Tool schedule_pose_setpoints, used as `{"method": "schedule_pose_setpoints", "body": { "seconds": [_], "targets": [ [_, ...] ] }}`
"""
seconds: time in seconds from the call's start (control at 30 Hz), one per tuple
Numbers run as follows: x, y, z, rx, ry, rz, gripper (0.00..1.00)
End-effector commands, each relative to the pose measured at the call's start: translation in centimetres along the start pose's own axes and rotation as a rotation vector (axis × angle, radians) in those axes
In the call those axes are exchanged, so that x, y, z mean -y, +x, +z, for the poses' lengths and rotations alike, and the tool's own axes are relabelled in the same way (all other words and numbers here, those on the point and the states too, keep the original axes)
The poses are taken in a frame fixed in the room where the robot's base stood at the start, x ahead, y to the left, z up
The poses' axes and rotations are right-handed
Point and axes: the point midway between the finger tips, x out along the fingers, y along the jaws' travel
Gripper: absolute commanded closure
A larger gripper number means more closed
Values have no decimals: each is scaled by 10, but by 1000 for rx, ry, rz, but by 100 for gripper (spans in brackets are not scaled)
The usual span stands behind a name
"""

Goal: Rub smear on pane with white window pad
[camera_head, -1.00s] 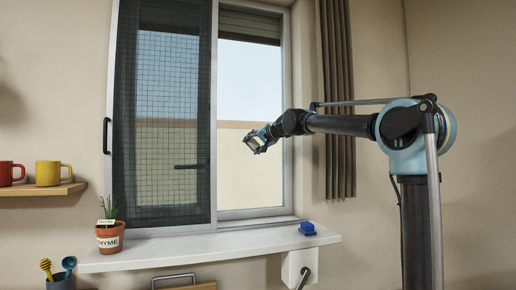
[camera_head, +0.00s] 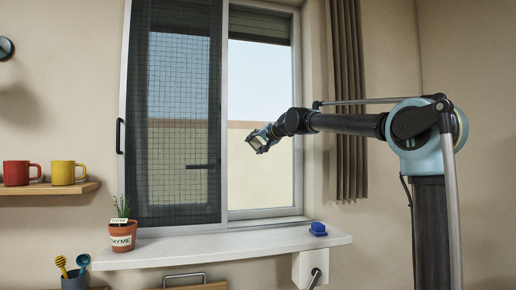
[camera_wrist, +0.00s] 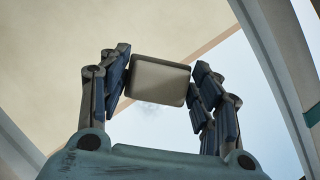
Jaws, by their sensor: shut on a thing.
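My gripper (camera_wrist: 160,88) is shut on a flat, rounded, pale pad (camera_wrist: 158,80), which looks grey-beige in the shade. In the head view my gripper (camera_head: 264,138) is in front of the right-hand, unscreened window pane (camera_head: 262,90). I cannot tell whether the pad touches the glass. The smear is too small to make out in the head view.
A dark mesh screen (camera_head: 175,110) covers the left pane. The white sill (camera_head: 200,246) holds a potted thyme plant (camera_head: 122,236) and a blue block-like object (camera_head: 318,229). A brown curtain (camera_head: 349,100) hangs right of the window. Mugs (camera_head: 62,173) stand on a left shelf.

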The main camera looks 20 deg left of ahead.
Motion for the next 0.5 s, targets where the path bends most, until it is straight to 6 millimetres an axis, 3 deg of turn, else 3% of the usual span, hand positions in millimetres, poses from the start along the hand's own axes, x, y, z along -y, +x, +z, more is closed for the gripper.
{"method": "schedule_pose_setpoints", "body": {
  "seconds": [0.5],
  "targets": [
    [-24,-10,-26,-11,1,3,61]
  ]
}}
